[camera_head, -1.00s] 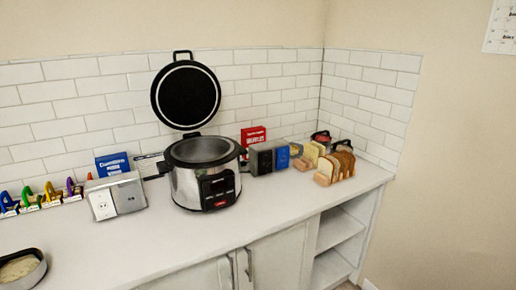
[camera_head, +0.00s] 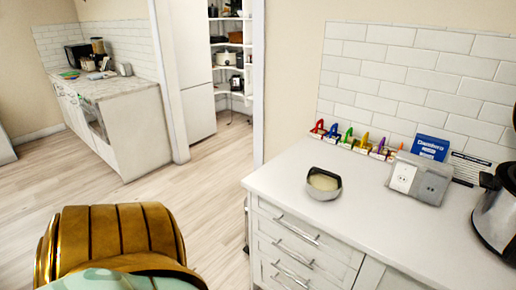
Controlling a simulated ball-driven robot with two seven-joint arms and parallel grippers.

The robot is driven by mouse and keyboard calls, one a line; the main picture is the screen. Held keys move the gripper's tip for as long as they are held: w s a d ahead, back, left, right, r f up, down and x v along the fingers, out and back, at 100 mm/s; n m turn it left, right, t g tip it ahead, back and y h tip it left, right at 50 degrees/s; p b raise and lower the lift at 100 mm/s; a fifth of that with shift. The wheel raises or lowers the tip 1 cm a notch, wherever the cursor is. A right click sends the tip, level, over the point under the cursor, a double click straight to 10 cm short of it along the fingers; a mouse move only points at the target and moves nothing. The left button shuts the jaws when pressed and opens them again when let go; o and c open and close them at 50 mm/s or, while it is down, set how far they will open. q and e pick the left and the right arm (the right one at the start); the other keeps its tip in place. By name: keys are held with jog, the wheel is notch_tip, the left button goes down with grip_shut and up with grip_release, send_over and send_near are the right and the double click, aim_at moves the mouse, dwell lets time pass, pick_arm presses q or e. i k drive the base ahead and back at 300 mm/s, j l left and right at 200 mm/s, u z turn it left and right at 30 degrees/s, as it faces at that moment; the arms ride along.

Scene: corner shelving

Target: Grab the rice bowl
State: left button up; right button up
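The rice bowl (camera_head: 334,192) is a small dark-rimmed grey bowl with pale contents. It stands upright on the white counter (camera_head: 290,178), near the counter's left end and front edge. Nothing touches it or covers it. Neither of my grippers is in view, so whether they are open or shut does not show.
A row of coloured clips (camera_head: 349,140), a blue box (camera_head: 430,148) and a socket block (camera_head: 418,179) stand along the tiled wall. The cooker (camera_head: 498,215) is cut off at right. Open floor (camera_head: 205,195) lies left of the counter; a second counter (camera_head: 112,92) stands beyond.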

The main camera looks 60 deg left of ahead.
aim_at(322, 185)
jog(key=u, duration=1.35)
jog(key=z, duration=0.55)
jog(key=i+j+z, duration=0.1)
jog(key=j+z, duration=0.25)
jog(key=z, duration=0.15)
jog(key=j+z, duration=0.45)
jog(key=i+j+z, duration=0.1)
jog(key=j+z, duration=0.2)
jog(key=z, duration=0.2)
jog(key=j+z, duration=0.1)
jog(key=j, duration=0.3)
jog(key=k+j, duration=0.15)
jog(key=j, duration=0.25)
jog(key=j+z, duration=0.15)
jog(key=j, duration=0.2)
jog(key=k+j+z, duration=0.1)
jog(key=j, duration=0.3)
jog(key=k+j+z, duration=0.1)
jog(key=j, duration=0.25)
jog(key=k+j, duration=0.2)
jog(key=j, duration=0.15)
jog(key=k+j+z, duration=0.15)
jog(key=j, duration=0.25)
jog(key=k+j, duration=0.1)
jog(key=j, duration=0.2)
jog(key=k+j, duration=0.1)
jog(key=j, duration=0.2)
jog(key=i+l, duration=0.4)
